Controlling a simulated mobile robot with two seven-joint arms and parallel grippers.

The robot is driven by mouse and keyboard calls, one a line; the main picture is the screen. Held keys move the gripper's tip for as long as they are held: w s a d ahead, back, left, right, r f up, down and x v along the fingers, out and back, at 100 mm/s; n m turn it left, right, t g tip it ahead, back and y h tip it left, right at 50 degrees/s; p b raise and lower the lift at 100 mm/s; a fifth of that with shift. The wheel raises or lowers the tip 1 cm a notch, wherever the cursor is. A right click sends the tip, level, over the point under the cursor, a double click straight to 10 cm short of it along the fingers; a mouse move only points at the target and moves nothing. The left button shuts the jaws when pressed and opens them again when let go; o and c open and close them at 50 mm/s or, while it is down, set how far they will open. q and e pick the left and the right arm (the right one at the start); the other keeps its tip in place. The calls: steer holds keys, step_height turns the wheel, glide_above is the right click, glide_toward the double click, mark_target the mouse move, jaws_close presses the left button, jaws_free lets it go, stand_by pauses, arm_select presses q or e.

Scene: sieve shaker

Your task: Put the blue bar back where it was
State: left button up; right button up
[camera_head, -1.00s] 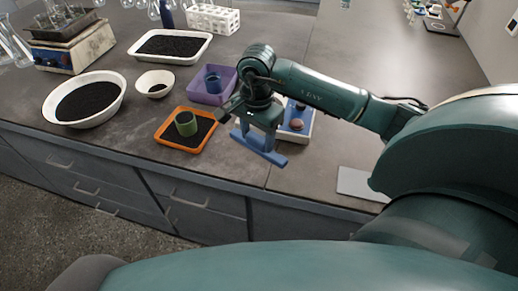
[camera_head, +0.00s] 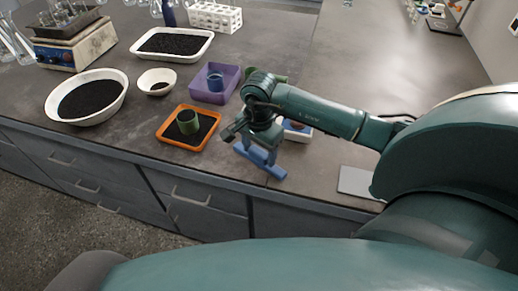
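The blue bar (camera_head: 259,160) is low at the front of the bench, just right of the orange tray (camera_head: 163,139). My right gripper (camera_head: 263,147) is directly over the bar, with its fingers down at the bar's middle; it looks shut on it. Whether the bar touches the bench top cannot be told. My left gripper is not in view.
A green cup (camera_head: 187,122) stands in the orange tray. A white tray (camera_head: 304,137) is partly hidden behind my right arm. A grey plate (camera_head: 356,182) lies to the right, with bare bench between.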

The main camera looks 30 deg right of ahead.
steer(key=shift+o, duration=1.1)
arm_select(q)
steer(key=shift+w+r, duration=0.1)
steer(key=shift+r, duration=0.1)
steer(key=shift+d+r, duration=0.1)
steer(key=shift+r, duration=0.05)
arm_select(e)
steer(key=shift+r, duration=0.15)
